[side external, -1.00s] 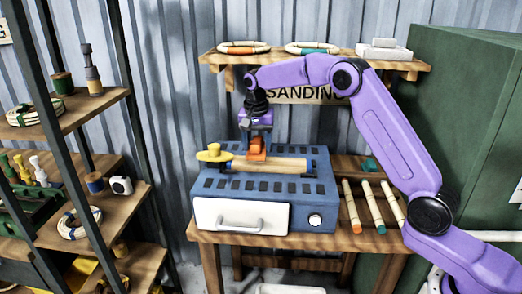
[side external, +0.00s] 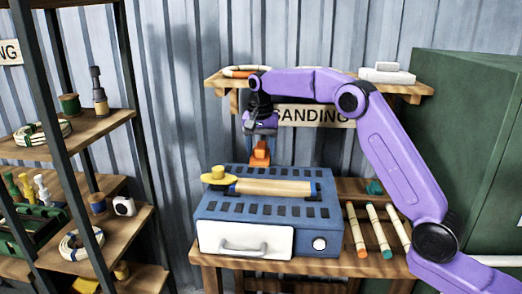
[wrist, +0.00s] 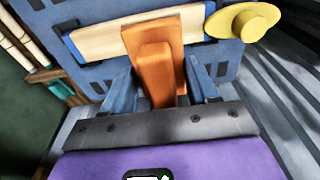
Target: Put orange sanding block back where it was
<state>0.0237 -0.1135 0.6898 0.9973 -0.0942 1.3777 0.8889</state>
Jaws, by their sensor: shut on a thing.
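The orange sanding block (side external: 260,153) is held in my gripper (side external: 260,142) above the back part of the blue bench unit in the side external view. In the wrist view the orange block (wrist: 158,62) sits between the two blue fingers of my gripper (wrist: 164,82), which are shut on it. A pale rod (side external: 272,187) with blue ends lies across the top of the blue unit (side external: 215,209). The block appears raised above the rod. A yellow knob-shaped piece (side external: 218,175) stands at the rod's left end, and also shows in the wrist view (wrist: 243,20).
Several pale sticks (side external: 374,231) with coloured ends and a teal block (side external: 374,188) lie on the wooden bench right of the unit. A green cabinet (side external: 465,150) stands at the right.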

